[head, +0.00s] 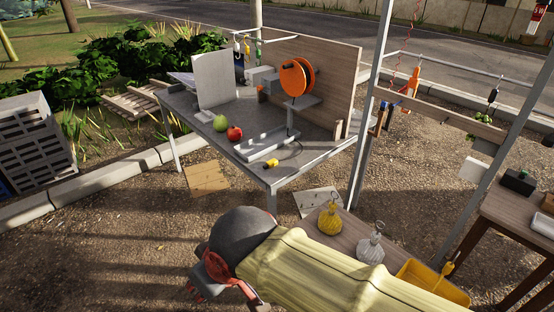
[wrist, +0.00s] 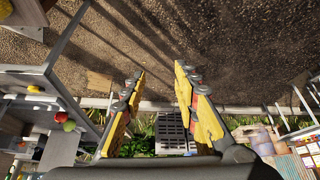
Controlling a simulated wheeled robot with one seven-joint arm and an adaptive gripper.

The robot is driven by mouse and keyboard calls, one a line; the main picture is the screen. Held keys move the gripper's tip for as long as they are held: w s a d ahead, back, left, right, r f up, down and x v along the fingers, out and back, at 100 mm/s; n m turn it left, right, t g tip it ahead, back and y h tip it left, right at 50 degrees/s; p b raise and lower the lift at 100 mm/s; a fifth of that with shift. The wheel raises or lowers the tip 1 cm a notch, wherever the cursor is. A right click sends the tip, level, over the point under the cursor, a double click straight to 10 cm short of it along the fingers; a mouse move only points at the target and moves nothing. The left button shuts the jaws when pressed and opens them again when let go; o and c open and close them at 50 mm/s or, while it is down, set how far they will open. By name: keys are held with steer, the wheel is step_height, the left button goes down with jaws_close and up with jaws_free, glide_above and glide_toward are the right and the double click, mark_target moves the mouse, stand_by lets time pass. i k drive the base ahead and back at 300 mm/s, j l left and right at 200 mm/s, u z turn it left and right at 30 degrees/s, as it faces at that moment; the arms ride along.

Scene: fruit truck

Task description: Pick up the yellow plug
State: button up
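The yellow plug (head: 270,163) lies near the front corner of the grey metal table (head: 278,176) in the head view, with a dark cord beside it. A small yellow shape, likely the plug (wrist: 35,88), shows at the left of the wrist view. My gripper (head: 204,280) is low in the head view, in front of the table and well apart from the plug. Its fingers are partly hidden there by my arm. In the wrist view my gripper (wrist: 160,88) has its two yellow-padded fingers wide apart, with nothing between them.
A red apple (head: 235,133), a green fruit (head: 220,123), a pale bar (head: 267,144) and an orange reel (head: 296,78) are on the table. A wooden bench (head: 338,229) with glass bottles stands to the right. A grey post (head: 370,110) rises beside the table. Gravel in front is open.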

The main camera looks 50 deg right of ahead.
mark_target(270, 164)
steer(key=i+l+z, duration=0.15)
steer(key=z, duration=0.3)
steer(key=i+z, duration=0.35)
steer(key=z, duration=0.15)
steer(key=i+j+z, duration=0.1)
steer(key=i+z, duration=0.15)
steer(key=z, duration=0.2)
steer(key=i+l+z, duration=0.2)
steer(key=i, duration=0.15)
steer(key=i+z, duration=0.25)
steer(key=i+l, duration=0.05)
